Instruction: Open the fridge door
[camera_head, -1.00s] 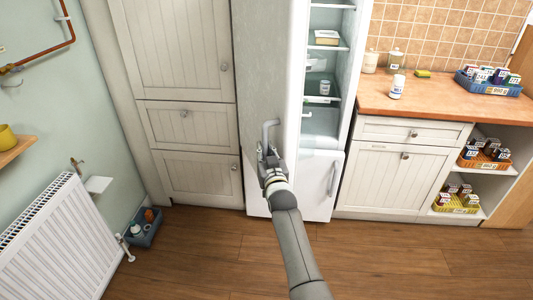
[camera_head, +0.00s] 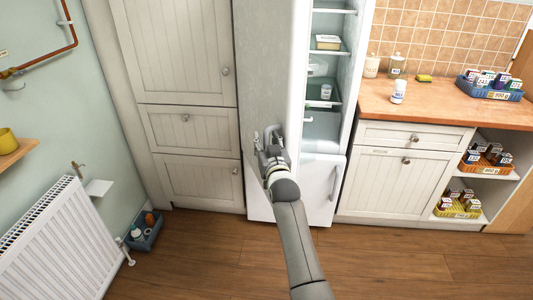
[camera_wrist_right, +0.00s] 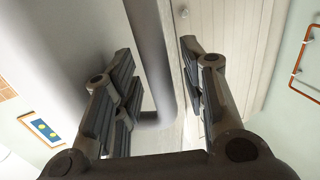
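The tall white fridge stands in the middle of the head view. Its upper door (camera_head: 300,70) stands open, swung to the left, and the shelves inside (camera_head: 325,50) show. The lower door (camera_head: 322,185) is shut. A grey bar handle is on the upper door's outer face; it shows in the right wrist view (camera_wrist_right: 150,60). My right gripper (camera_head: 269,137) is at this handle. In the wrist view its fingers (camera_wrist_right: 160,65) are apart, one on each side of the bar. Whether either finger touches it is unclear. My left gripper is not in view.
A beige cabinet (camera_head: 190,130) stands left of the fridge. A wooden counter (camera_head: 435,105) with bottles and baskets is on the right. A white radiator (camera_head: 50,245) and a blue box (camera_head: 146,232) are at the left. The wooden floor (camera_head: 390,265) in front is clear.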

